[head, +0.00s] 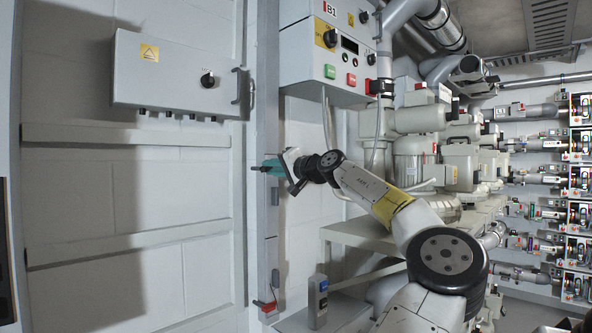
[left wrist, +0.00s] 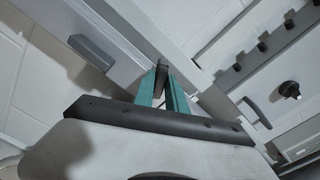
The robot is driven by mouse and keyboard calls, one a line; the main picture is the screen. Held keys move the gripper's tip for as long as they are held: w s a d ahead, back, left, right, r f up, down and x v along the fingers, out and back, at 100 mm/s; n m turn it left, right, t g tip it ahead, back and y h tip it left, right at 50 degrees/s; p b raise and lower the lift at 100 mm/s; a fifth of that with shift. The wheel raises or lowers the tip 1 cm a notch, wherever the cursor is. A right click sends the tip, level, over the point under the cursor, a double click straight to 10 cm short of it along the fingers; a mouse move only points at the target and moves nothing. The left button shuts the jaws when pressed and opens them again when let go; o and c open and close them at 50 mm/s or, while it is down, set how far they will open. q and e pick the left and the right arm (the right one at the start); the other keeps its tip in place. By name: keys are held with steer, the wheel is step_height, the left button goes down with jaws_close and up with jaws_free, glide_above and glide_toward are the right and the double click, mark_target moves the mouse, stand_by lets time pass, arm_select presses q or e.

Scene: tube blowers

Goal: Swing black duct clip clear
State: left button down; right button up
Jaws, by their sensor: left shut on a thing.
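My left gripper (head: 267,167) has teal fingers and is at the grey upright post on the wall, left of the control box. In the left wrist view its fingers (left wrist: 163,82) are shut on a small dark piece, which looks like the black duct clip (left wrist: 162,66). The clip sits against the post; the fingers hide part of it, and I cannot tell whether it is swung. In the head view only a small bit of it shows at the fingertips. My right gripper is not in view.
A grey wall cabinet (head: 175,80) is at upper left; the B1 control box (head: 325,55) is at upper right. A shelf (head: 358,237) stands right of the post.

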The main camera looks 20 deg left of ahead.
arm_select(q)
steer(key=n, duration=1.1)
steer(key=shift+s+a+r+n, duration=0.1)
steer(key=shift+s+a+n, duration=0.05)
steer(key=shift+s+n, duration=0.25)
stand_by(0.3)
steer(key=c, duration=1.4)
jaws_free()
steer(key=shift+c, duration=0.2)
steer(key=shift+r, duration=0.1)
